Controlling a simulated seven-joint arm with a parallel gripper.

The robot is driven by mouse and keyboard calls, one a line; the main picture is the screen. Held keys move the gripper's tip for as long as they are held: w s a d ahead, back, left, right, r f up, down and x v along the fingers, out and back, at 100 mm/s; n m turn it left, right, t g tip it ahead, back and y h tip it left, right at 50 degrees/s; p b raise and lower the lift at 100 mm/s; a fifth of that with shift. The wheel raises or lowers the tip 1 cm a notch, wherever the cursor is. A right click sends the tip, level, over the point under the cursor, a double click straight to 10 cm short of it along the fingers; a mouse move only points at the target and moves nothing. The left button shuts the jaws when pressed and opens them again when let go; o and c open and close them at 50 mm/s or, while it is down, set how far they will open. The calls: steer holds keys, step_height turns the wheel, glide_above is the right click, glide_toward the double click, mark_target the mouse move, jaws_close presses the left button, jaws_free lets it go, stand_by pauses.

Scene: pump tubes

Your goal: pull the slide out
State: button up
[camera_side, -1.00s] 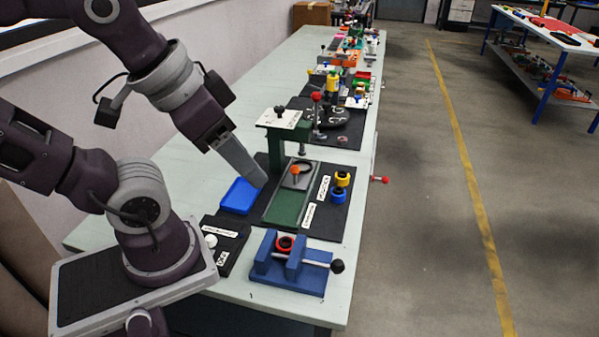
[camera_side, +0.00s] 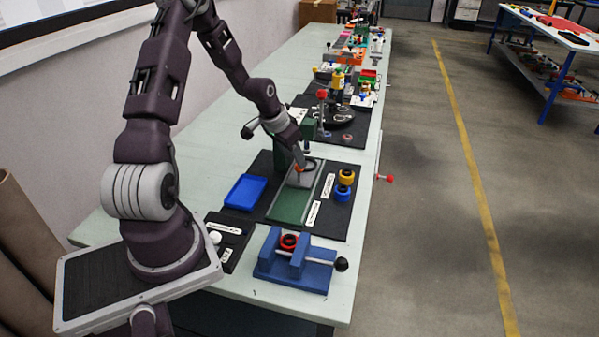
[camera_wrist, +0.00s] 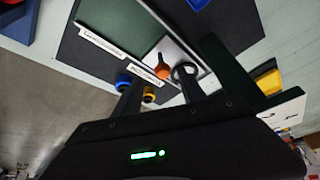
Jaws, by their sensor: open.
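The slide (camera_side: 301,179) is a grey plate in the green track (camera_side: 289,206) of the press fixture. It carries an upright orange knob (camera_wrist: 163,66) and a dark ring (camera_wrist: 184,71). In the side view my gripper (camera_side: 299,160) is low over the slide, close to the knob, and partly hides it. In the wrist view my gripper (camera_wrist: 160,84) is open, and the knob shows just beyond the gap between its fingers. I cannot tell whether a finger touches it. The green press column (camera_side: 309,128) stands behind the gripper, partly hidden.
A blue tray (camera_side: 246,191) lies left of the track. Yellow (camera_side: 346,177) and blue (camera_side: 342,193) rings stand to its right. A blue vise (camera_side: 293,262) holding a red ring (camera_side: 289,241) is in front. The near end of the track is clear.

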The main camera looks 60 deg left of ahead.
mark_target(300, 171)
steer(key=x, duration=0.8)
steer(key=shift+s+a, duration=0.15)
steer(key=shift+s, duration=0.05)
jaws_close()
stand_by(1.0)
